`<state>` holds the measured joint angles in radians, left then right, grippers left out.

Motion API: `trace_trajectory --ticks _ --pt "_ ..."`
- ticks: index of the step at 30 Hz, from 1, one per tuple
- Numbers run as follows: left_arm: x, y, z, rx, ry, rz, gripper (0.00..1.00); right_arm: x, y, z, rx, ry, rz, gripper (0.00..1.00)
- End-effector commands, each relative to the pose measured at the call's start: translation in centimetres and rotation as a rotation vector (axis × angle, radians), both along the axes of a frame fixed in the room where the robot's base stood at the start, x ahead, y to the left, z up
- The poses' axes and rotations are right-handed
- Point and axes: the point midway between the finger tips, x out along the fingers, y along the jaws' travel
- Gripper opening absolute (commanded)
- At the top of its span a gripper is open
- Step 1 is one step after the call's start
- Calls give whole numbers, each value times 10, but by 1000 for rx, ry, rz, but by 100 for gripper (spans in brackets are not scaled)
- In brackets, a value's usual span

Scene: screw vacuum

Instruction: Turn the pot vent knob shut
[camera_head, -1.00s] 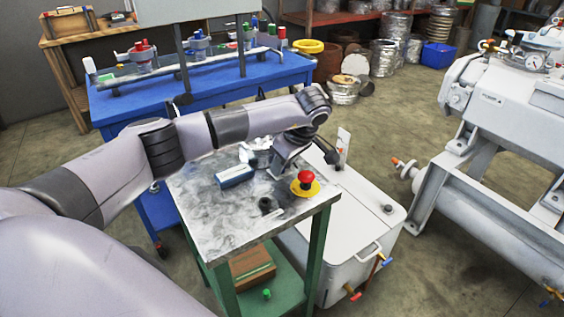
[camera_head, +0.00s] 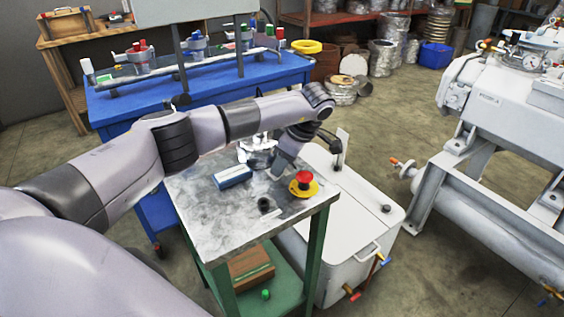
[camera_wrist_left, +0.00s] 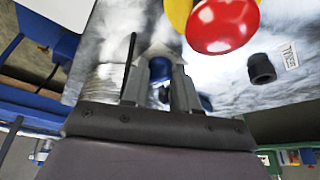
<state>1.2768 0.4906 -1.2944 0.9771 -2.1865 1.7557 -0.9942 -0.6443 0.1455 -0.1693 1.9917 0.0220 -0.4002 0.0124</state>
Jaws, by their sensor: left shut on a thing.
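The shiny metal pot (camera_head: 257,153) stands at the back of the small steel-topped table, partly behind my left arm. My left gripper (camera_head: 274,172) reaches down beside it, on its right. In the left wrist view the two fingers (camera_wrist_left: 161,75) are closed around a small blue piece (camera_wrist_left: 160,69), which seems to be the vent knob. Its lower part is hidden by the fingers. The knob cannot be made out in the head view. My right gripper is not in view.
A red button on a yellow base (camera_head: 303,181) stands close to the gripper's right. A blue and white box (camera_head: 232,177) and a black cylinder (camera_head: 263,204) are on the steel-topped table (camera_head: 215,222). A white cabinet (camera_head: 335,215) stands to the right.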

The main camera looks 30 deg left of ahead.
Motion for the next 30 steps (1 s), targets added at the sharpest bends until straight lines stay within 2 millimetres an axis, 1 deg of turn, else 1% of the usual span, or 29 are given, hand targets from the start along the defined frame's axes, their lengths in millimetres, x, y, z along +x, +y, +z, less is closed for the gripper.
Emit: trace_trajectory --ticks 2,3,4,5,12,15,17,24,27,30 --pt "1 0 1 -1 -2 -1 0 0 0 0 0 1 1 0" --pt "1 0 1 -1 -2 -1 39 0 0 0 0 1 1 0" --pt "1 0 1 -1 -2 -1 48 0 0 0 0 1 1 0" --pt "0 0 1 -1 -2 -2 54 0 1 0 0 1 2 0" --pt "0 0 0 0 -1 -1 54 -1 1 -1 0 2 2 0" --pt "1 -2 4 -1 -2 -2 54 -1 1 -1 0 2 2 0" --pt "1 -4 10 -1 -2 -3 54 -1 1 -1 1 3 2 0" --pt "4 -18 46 1 -4 -3 54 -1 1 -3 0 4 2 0" --pt "4 -24 58 0 -4 -3 54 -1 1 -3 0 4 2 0" --pt "4 -27 64 -1 -2 -2 54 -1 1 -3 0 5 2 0"
